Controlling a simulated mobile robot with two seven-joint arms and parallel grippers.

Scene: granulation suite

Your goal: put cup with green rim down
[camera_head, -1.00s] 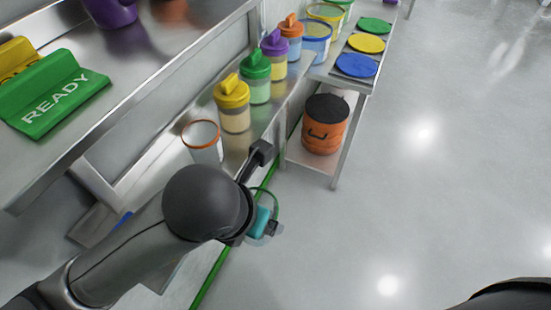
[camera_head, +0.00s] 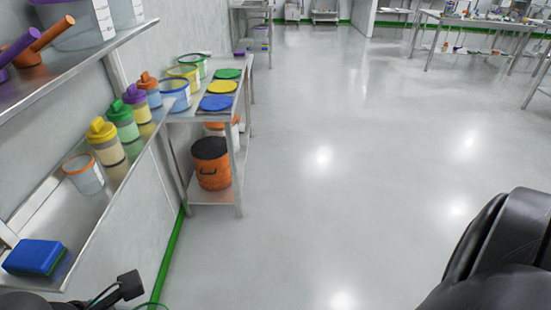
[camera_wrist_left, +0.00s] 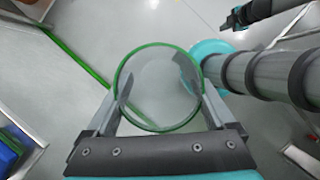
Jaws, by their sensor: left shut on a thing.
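The cup with green rim (camera_wrist_left: 158,88) is held between the fingers of my left gripper (camera_wrist_left: 160,110) in the left wrist view. I look down into it; it is clear and looks empty. In the head view only a dark part of my left gripper (camera_head: 122,288) and a thin green arc of the cup's rim (camera_head: 150,306) show at the bottom edge. The gripper is over the floor side of the lower shelf (camera_head: 110,200), apart from it. My right gripper is not clearly seen; only a dark arm part shows at the lower right of the head view.
On the lower shelf stand an orange-rimmed cup (camera_head: 84,174), a yellow-lidded shaker (camera_head: 105,143) and other lidded shakers. A blue sponge (camera_head: 36,257) lies nearer. Bare shelf shows between sponge and cup. A side table (camera_head: 205,115) holds coloured lids and buckets. The floor is open.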

